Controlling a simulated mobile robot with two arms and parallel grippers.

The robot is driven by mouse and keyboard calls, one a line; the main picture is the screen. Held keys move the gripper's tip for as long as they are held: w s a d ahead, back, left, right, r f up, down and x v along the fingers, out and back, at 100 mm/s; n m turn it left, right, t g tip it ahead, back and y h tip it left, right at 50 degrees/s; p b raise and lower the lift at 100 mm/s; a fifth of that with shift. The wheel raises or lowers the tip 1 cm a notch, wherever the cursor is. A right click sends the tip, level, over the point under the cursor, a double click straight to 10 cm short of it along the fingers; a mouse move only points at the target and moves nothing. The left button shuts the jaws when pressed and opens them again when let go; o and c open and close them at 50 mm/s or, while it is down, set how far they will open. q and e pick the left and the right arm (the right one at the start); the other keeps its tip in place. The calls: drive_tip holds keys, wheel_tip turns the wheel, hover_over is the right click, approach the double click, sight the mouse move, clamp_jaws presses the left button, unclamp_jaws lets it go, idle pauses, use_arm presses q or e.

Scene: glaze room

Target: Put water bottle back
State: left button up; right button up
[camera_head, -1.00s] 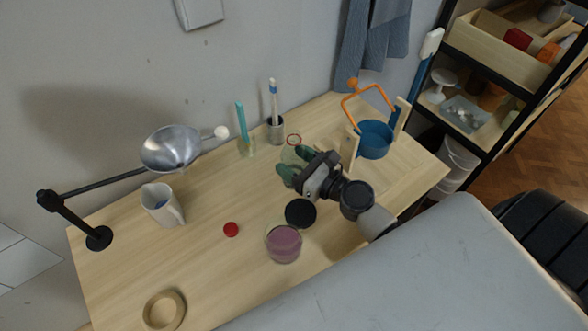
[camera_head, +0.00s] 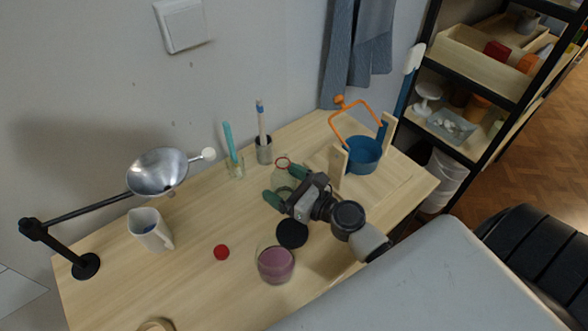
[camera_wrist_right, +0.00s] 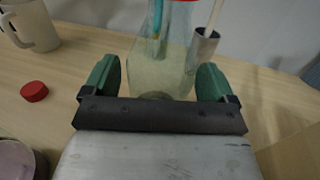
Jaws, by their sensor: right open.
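The water bottle (camera_head: 281,180) is a clear glass bottle with a red ring at its neck, standing upright on the wooden table. My right gripper (camera_head: 285,186) is open beside it, with its two green fingers spread. In the right wrist view the bottle (camera_wrist_right: 160,68) stands between and just beyond the fingers (camera_wrist_right: 156,84), with gaps on both sides. Its top is cut off there. A red cap (camera_head: 221,252) lies on the table, also in the right wrist view (camera_wrist_right: 34,92). My left gripper is not in view.
Behind the bottle stand a holder with a teal stick (camera_head: 235,167) and a metal cup with a brush (camera_head: 264,152). A blue pot (camera_head: 364,155) is to the right. A jar of pink liquid (camera_head: 275,265) and black disc (camera_head: 292,234) are in front. A white jug (camera_head: 150,230) stands left.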

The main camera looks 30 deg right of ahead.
drive_tip(key=b+v, duration=0.4)
drive_tip(key=v, duration=0.6)
drive_tip(key=shift+s+d+f, duration=0.1)
drive_tip(key=shift+s, duration=0.15)
drive_tip(key=shift+s+d+r+b, duration=0.2)
drive_tip(key=shift+s+d+b, duration=0.15)
drive_tip(key=shift+s, duration=0.35)
